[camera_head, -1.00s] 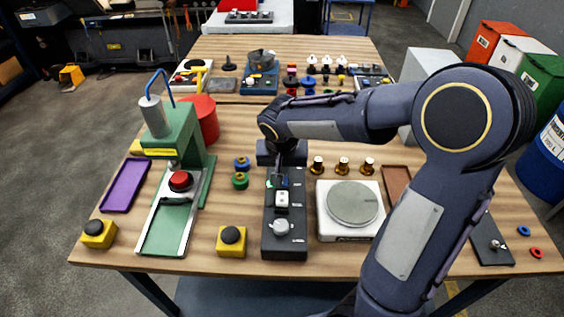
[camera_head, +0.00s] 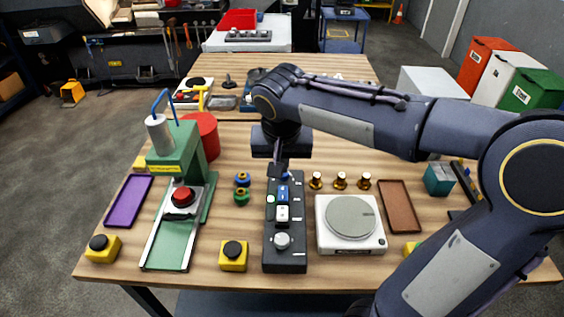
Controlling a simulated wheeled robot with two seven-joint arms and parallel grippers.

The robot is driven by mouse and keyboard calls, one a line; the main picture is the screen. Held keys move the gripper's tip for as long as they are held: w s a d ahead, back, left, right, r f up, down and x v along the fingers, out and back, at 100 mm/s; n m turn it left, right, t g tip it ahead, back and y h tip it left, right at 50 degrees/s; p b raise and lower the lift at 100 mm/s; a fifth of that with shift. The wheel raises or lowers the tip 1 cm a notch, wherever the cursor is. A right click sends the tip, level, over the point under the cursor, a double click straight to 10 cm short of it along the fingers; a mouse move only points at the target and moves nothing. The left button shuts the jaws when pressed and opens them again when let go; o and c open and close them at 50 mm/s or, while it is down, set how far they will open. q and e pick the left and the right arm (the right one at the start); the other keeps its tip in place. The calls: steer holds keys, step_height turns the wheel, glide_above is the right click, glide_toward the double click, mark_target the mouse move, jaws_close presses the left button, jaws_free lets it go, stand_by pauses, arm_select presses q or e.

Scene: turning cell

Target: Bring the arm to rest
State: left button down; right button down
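My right arm comes in from the lower right and reaches across the table to its middle. Its gripper (camera_head: 277,170) points down over the far end of the black switch box (camera_head: 285,256). I cannot tell whether its fingers are open or shut, or whether they touch the box. The box carries a blue rocker, a white rocker, a small green light and a grey knob. My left gripper is not in view.
The green press (camera_head: 176,155) with a red button stands left, beside a purple tray (camera_head: 128,201). A white scale (camera_head: 350,223) and brown tray (camera_head: 399,207) lie right of the box.

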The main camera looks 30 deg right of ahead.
stand_by(0.3)
steer(key=s+a+f+n+t+y, duration=0.2)
steer(key=s+f+y, duration=0.1)
steer(key=s, duration=0.6)
steer(key=s+a+f+n+t+y, duration=0.1)
steer(key=s+a+f+n+y, duration=0.15)
steer(key=s, duration=0.65)
step_height(320, 180, up, 6)
steer(key=m+g+h+b, duration=0.2)
steer(key=m+h+b, duration=0.1)
steer(key=m+h, duration=0.25)
glide_above(284, 189)
steer(key=s+a, duration=0.3)
steer(key=s, duration=0.2)
steer(key=n, duration=0.1)
steer(key=shift+h, duration=0.3)
steer(key=x, duration=1.4)
steer(key=shift+s+a+f+p, duration=0.1)
steer(key=shift+s+f+p, duration=0.1)
steer(key=shift+s+p, duration=0.15)
